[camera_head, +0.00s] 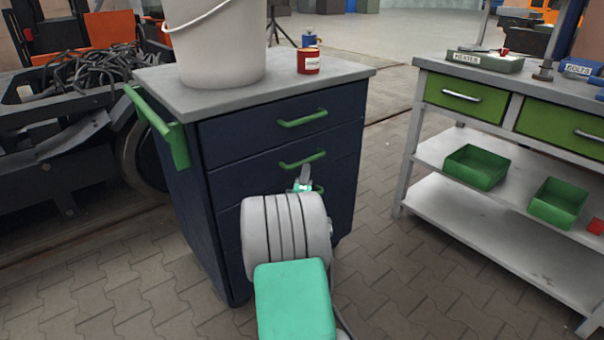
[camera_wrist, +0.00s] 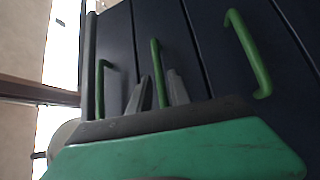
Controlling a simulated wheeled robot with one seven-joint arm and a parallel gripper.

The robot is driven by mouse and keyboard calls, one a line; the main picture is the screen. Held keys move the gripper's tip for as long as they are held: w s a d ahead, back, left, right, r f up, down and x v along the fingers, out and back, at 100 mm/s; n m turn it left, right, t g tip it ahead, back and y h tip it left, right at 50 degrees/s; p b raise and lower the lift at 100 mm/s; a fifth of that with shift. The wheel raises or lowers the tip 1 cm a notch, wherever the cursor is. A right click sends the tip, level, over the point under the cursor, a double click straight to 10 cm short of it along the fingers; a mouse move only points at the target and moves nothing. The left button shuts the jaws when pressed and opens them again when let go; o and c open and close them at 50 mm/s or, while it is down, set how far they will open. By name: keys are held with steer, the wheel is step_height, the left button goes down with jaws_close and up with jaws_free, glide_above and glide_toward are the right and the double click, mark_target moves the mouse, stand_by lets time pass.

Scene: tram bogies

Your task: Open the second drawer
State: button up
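A dark blue drawer cabinet (camera_head: 225,185) with a grey top stands ahead of me, its drawers flush and closed. The second drawer's green handle (camera_head: 302,160) is below the top drawer's handle (camera_head: 303,118). My gripper (camera_head: 304,180) is at the second handle, its lower part hidden by my arm. In the wrist view, turned sideways, the second handle (camera_wrist: 156,65) runs between the two grey fingers of my gripper (camera_wrist: 159,85). The fingers are apart, with slim gaps beside the handle; contact is not clear. The third drawer's handle (camera_wrist: 252,60) is to the right there.
A white bucket (camera_head: 215,45) and a red tin (camera_head: 308,62) stand on the cabinet. A green side rail (camera_head: 165,130) juts out at its left. A workbench (camera_head: 410,150) with green bins stands to the right, with open paved floor between.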

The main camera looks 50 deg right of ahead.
mark_target(307, 161)
steer(key=b+x, duration=0.1)
steer(key=x, duration=0.5)
steer(key=shift+w+d+r, duration=0.15)
steer(key=shift+w+d, duration=0.1)
steer(key=shift+d, duration=0.1)
jaws_close()
stand_by(1.0)
